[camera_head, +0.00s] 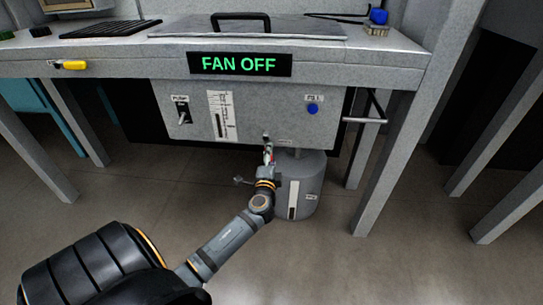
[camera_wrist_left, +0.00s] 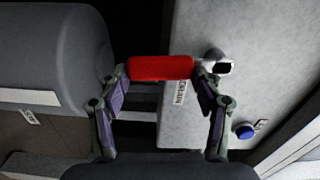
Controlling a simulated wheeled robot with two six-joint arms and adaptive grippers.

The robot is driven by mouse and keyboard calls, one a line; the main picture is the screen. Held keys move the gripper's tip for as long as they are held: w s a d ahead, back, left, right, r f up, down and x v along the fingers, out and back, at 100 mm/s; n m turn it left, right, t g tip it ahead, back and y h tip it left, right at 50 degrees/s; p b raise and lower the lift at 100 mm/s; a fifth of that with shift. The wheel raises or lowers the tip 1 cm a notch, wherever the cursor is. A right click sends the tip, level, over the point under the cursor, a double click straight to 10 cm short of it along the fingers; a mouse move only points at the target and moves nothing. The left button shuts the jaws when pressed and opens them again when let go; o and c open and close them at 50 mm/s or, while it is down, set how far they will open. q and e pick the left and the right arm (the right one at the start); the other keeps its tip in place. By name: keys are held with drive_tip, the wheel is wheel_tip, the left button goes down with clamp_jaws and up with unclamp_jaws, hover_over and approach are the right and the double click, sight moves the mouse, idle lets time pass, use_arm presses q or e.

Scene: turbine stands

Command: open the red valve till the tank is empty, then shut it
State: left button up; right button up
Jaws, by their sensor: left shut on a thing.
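The red valve handle (camera_wrist_left: 160,68) spans between the two fingers of my left gripper (camera_wrist_left: 161,76) in the left wrist view. The fingers close on its two ends. In the head view the left gripper (camera_head: 267,163) reaches up to the small valve under the grey tank panel (camera_head: 255,125), and the handle is mostly hidden. A white level gauge (camera_head: 222,117) with a dark column low in its slot is on the panel. A label (camera_wrist_left: 181,93) that seems to read DRAIN is beside the handle. My right gripper is not in view.
A grey drum (camera_head: 310,183) with a pale strip stands on the floor below the valve. The panel carries a PUMP switch (camera_head: 181,110) and a blue button (camera_head: 313,109). A FAN OFF display (camera_head: 240,64) is on the bench edge. A bench leg (camera_head: 378,165) stands to the right.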

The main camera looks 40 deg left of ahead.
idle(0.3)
use_arm(q)
drive_tip(key=o, duration=1.7)
drive_tip(key=v, duration=1.2)
